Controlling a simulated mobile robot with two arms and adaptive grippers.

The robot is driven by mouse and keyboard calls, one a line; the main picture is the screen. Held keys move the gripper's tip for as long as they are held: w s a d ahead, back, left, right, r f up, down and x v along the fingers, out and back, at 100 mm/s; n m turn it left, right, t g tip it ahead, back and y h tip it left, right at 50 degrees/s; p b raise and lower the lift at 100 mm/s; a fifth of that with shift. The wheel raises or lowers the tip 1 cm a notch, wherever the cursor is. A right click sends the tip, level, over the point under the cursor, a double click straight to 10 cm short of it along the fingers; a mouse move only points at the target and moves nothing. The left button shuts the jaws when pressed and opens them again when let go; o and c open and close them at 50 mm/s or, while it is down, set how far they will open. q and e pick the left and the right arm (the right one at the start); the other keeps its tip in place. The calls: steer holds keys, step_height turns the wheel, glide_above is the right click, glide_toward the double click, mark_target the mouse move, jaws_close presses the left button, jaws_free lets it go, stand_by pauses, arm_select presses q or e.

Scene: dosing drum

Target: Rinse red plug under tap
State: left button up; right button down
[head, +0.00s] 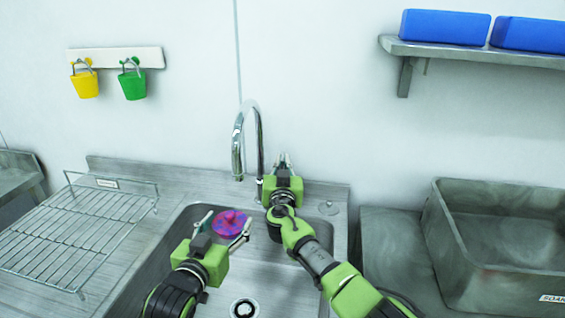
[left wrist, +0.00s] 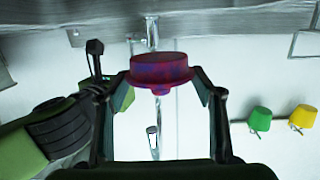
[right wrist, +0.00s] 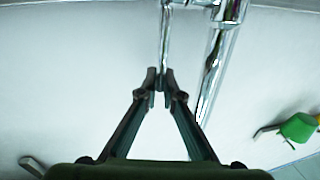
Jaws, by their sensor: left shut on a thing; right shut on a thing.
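The red plug (head: 231,223) has blue-purple patches over its red surface. My left gripper (head: 223,226) is shut on it above the sink basin, and the left wrist view shows the plug (left wrist: 160,70) between both fingers. The chrome tap (head: 258,140) stands at the back of the sink, its spout (head: 238,172) above and close to the plug. My right gripper (head: 284,160) is beside the tap, shut on its thin chrome lever (right wrist: 165,45) in the right wrist view. I cannot make out running water.
The sink basin (head: 192,218) has a drain (head: 243,308) at its bottom. A wire rack (head: 75,232) lies on the left drainboard. A grey tub (head: 445,235) stands at the right. Yellow (head: 85,84) and green (head: 132,85) buckets hang on the wall; blue boxes (head: 445,27) sit on a shelf.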

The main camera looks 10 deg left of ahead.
steer(key=shift+s+f+t, duration=0.1)
steer(key=shift+s+t, duration=0.4)
steer(key=c, duration=2.2)
jaws_free()
steer(key=shift+s+y, duration=0.1)
steer(key=shift+y, duration=0.2)
steer(key=v, duration=0.3)
steer(key=shift+v, duration=4.45)
